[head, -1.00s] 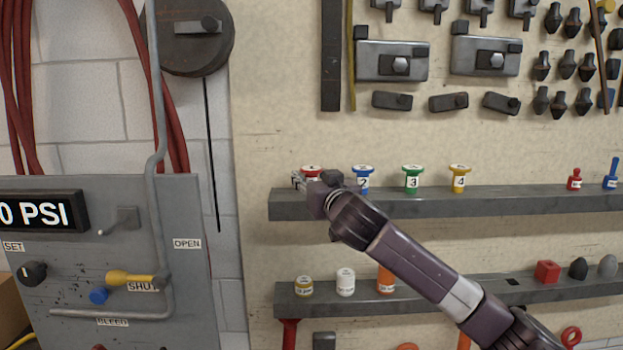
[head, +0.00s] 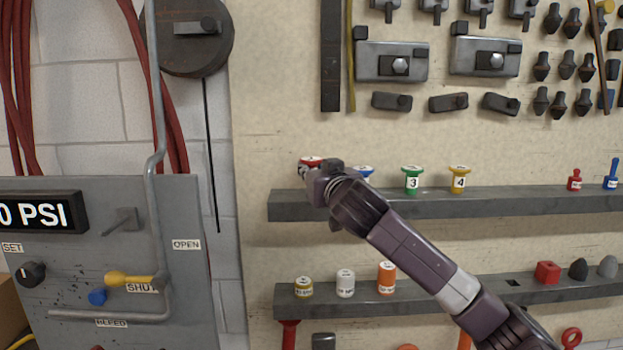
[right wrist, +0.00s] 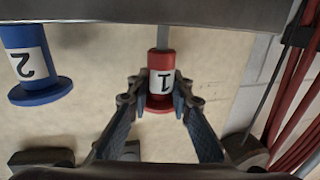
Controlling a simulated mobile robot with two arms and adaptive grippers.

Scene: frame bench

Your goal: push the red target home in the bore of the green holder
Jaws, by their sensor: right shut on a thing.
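The red piece labelled 1 (right wrist: 160,62) is between the two fingers of my right gripper (right wrist: 161,97) in the right wrist view, where the picture is upside down. The gripper is shut on it. A grey stem (right wrist: 162,36) shows between the red body and the shelf, so the body is raised off the shelf. In the head view the red top (head: 311,160) shows just above my right gripper (head: 310,174), which hides the rest. A green piece labelled 3 (head: 412,179) stands upright on the upper shelf; I cannot tell whether it is the holder. My left gripper is not in view.
A blue piece (right wrist: 35,68) labelled 2 stands beside the red one, partly behind my arm in the head view. A yellow piece (head: 459,179) stands further right. A grey panel (head: 120,270) stands at left.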

